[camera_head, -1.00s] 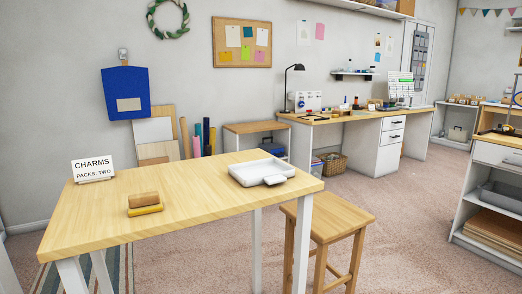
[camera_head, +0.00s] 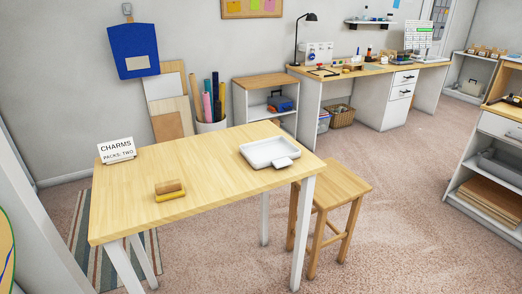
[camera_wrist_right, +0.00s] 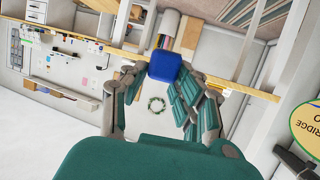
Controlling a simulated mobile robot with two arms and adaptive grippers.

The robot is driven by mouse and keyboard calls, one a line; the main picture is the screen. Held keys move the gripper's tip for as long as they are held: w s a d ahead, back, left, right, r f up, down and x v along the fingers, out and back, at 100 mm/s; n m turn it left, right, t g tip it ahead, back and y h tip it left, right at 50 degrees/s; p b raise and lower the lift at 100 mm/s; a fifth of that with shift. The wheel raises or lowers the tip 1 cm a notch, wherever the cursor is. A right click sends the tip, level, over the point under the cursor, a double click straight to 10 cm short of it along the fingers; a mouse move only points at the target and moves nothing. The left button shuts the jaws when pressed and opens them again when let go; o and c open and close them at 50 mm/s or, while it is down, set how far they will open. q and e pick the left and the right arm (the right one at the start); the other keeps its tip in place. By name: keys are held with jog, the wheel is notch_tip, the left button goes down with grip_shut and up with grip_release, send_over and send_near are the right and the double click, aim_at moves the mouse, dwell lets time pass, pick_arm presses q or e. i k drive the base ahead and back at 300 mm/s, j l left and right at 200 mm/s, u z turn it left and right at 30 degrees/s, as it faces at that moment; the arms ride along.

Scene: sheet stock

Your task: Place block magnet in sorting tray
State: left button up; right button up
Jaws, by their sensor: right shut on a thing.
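A blue block (camera_wrist_right: 165,66), which looks like the block magnet, sits between the fingertips of my right gripper (camera_wrist_right: 165,72) in the right wrist view. The gripper is shut on it, and the fingers touch its sides. A shallow white tray (camera_head: 254,161), which looks like the sorting tray, lies on the wooden table (camera_head: 215,180) near its right end in the head view. The tray looks empty and has a small tab at its front. Neither gripper shows in the head view, so the distance from block to tray cannot be told.
A CHARMS card (camera_head: 117,150) stands at the table's back left. A brown-and-yellow block-like object (camera_head: 169,190) lies near the front edge. A stool (camera_head: 330,195) is right of the table. A round yellow sign (camera_wrist_right: 306,126) is close by in the wrist view. The middle tabletop is clear.

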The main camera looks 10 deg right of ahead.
aim_at(283, 150)
jog(key=i+l+u, duration=0.1)
jog(key=l+u, duration=0.6)
jog(key=u, duration=0.2)
jog(key=l+u, duration=0.15)
jog(key=l, duration=0.75)
jog(key=l+u, duration=0.1)
jog(key=l, duration=0.75)
jog(key=k+l+u, duration=0.15)
jog(key=l, duration=0.75)
jog(key=i+l, duration=0.1)
jog(key=i, duration=0.3)
